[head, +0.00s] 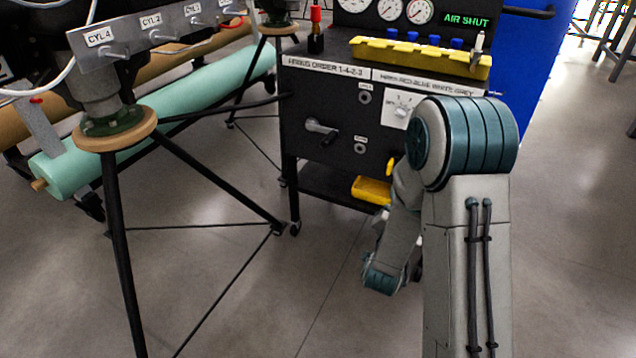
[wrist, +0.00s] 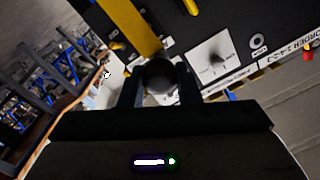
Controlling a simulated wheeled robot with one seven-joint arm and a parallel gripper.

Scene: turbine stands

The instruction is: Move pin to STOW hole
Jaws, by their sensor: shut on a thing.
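In the wrist view my gripper (wrist: 158,80) is shut on a dark rounded thing (wrist: 158,72), which I take to be the pin; only its near end shows. In the head view my gripper and the pin are hidden behind my arm. The black panel of the cart has an upper round hole (head: 365,97) and a lower round hole (head: 360,148), each with a small label too small to read, so I cannot tell which is STOW. The upper hole also shows in the wrist view (wrist: 258,42). The pin appears apart from both holes.
A dial plate (head: 401,109) and a lever handle (head: 321,130) are on the panel. A long yellow tray (head: 420,57) lies on the cart top, and a yellow bin (head: 371,189) sits low. A black-legged stand (head: 122,230) is at left. Open floor lies in front.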

